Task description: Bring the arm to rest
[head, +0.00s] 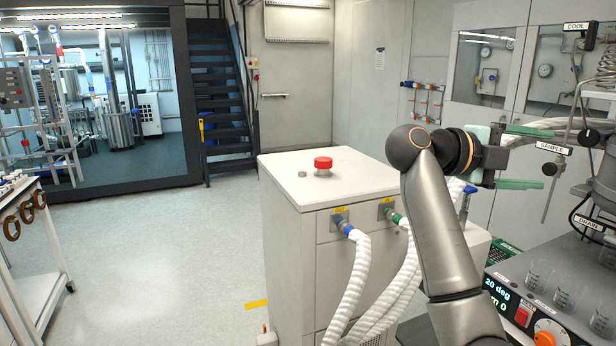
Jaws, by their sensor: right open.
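My right arm comes in from the bottom right and bends at a rounded joint. My right gripper (530,157) points to the right, with its two green fingers apart, one above the other. The space between the fingers holds nothing that I can make out. The fingertips are close to the SAMPLE label (554,148) and the thin metal sample line of the reactor. I cannot tell whether they touch it. My left gripper is not in view.
A white cabinet (285,235) with a red button (323,165) stands left of my arm. White hoses (349,285) run from its front. The reactor's control unit (520,308) and several glass beakers (538,275) are at the lower right. The floor (150,260) at left is clear.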

